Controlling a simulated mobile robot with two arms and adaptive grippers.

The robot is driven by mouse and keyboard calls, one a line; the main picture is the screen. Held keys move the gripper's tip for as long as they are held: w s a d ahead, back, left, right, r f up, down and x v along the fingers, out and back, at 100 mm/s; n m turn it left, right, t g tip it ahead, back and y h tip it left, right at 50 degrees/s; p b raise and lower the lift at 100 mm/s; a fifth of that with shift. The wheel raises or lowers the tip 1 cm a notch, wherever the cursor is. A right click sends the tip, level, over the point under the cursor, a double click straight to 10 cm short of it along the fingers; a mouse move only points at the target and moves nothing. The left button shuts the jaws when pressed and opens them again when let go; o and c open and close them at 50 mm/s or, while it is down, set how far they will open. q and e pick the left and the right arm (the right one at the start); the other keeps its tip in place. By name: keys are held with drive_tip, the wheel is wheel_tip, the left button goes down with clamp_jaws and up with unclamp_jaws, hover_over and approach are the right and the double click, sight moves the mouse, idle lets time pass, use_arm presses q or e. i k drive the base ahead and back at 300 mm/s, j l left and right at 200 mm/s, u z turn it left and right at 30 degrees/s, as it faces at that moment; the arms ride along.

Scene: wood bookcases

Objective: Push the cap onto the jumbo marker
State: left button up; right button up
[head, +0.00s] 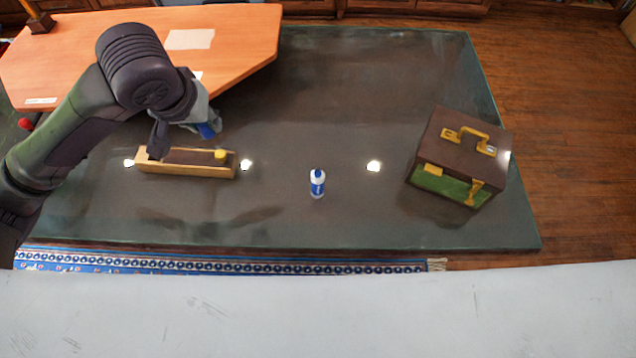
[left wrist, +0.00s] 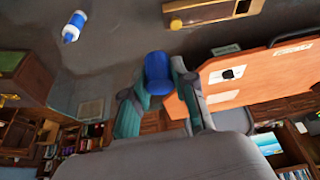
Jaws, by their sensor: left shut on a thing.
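My left gripper (head: 184,132) is shut on a blue cap (head: 207,130), held above the dark table. In the left wrist view the cap (left wrist: 158,73) sits between the fingertips (left wrist: 157,90), with its rounded blue end showing. A small white and blue bottle-shaped thing (head: 317,184), which looks like the jumbo marker, stands upright on the table to the right of the gripper and apart from it. It also shows at the upper left of the left wrist view (left wrist: 73,27). Its fine detail is too small to tell. My right gripper is not in view.
A long wooden box (head: 187,171) with a yellow knob (head: 220,154) lies below the left gripper. A brown and green case (head: 462,158) with yellow handle stands at the right. An orange desk (head: 125,55) adjoins at the upper left. The table (head: 360,90) around the marker is clear.

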sight(317, 175)
drive_tip(key=j+z, duration=0.1)
drive_tip(key=z, duration=0.3)
drive_tip(key=j+z, duration=0.15)
drive_tip(key=z, duration=0.2)
drive_tip(key=j+z, duration=0.15)
drive_tip(key=z, duration=0.25)
drive_tip(key=k+j+z, duration=0.15)
drive_tip(key=j, duration=0.25)
drive_tip(key=k+j+z, duration=0.15)
drive_tip(key=j, duration=0.25)
drive_tip(key=k+j+z, duration=0.15)
drive_tip(key=j, duration=0.25)
drive_tip(key=k+j+z, duration=0.1)
drive_tip(key=j, duration=0.25)
drive_tip(key=k+j+z, duration=0.15)
drive_tip(key=k+j, duration=0.1)
drive_tip(key=j, duration=0.05)
